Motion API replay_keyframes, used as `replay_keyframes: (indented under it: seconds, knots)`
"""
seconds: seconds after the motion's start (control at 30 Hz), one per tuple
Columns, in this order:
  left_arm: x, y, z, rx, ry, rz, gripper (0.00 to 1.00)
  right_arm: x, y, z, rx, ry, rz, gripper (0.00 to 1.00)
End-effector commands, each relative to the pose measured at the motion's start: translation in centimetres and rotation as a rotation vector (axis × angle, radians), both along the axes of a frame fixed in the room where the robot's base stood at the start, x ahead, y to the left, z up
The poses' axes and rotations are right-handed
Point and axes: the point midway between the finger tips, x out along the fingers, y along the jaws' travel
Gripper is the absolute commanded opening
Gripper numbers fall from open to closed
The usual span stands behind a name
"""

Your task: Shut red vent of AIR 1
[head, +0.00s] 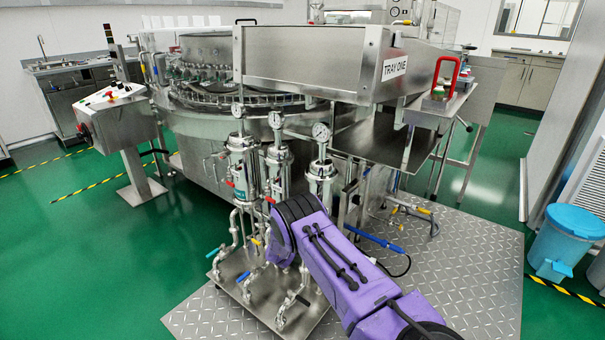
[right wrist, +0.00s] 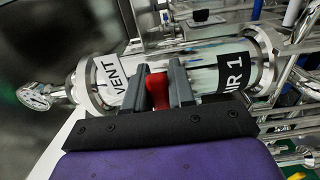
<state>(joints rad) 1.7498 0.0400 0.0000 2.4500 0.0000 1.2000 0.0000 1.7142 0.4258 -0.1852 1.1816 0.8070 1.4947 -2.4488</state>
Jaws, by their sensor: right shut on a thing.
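In the right wrist view, the steel AIR 1 housing (right wrist: 200,69) lies across the picture, with a VENT label (right wrist: 112,76) and a partly covered AIR 1 label (right wrist: 233,74). The red vent handle (right wrist: 157,90) sits between the two dark fingers of my right gripper (right wrist: 165,84), which is shut on it. In the head view, my purple right arm reaches from the lower right to the filter housings, and its fingers are hidden there. Which housing it holds cannot be told from that view. My left gripper is not in view.
Three upright filter housings with gauges (head: 275,120) stand close together over a pipe rack with coloured valve handles (head: 216,251). The rotary washer (head: 205,95) and the TRAY ONE box (head: 310,62) are behind. A control panel (head: 115,113) stands left, a blue bin (head: 567,238) right.

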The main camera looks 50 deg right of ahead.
Motion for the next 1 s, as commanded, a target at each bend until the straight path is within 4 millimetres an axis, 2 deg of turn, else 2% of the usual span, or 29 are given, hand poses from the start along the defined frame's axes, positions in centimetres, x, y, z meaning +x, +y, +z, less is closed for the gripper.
replay_keyframes:
  seconds: [0.1,0.47,0.5,0.53,0.83,0.93,1.0]
  knots:
    - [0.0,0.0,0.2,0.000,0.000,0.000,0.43,-0.7,-0.4,0.0,-0.001,0.014,-0.012,0.00]
    - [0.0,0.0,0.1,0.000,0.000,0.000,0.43,-0.7,-0.5,0.0,-0.002,0.017,-0.012,0.00]
    - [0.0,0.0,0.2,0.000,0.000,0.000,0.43,-0.6,-0.5,0.0,-0.002,0.017,-0.011,0.37]
    - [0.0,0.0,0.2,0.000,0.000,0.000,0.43,-0.6,-0.5,0.0,-0.002,0.016,-0.011,0.45]
    - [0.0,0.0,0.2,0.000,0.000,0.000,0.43,-0.2,0.0,0.1,-0.001,0.014,-0.003,0.45]
    - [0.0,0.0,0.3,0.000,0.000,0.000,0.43,-0.1,1.1,0.1,0.000,0.014,-0.001,0.45]
    - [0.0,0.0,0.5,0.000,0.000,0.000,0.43,-0.1,2.6,0.2,0.000,0.014,-0.001,0.45]
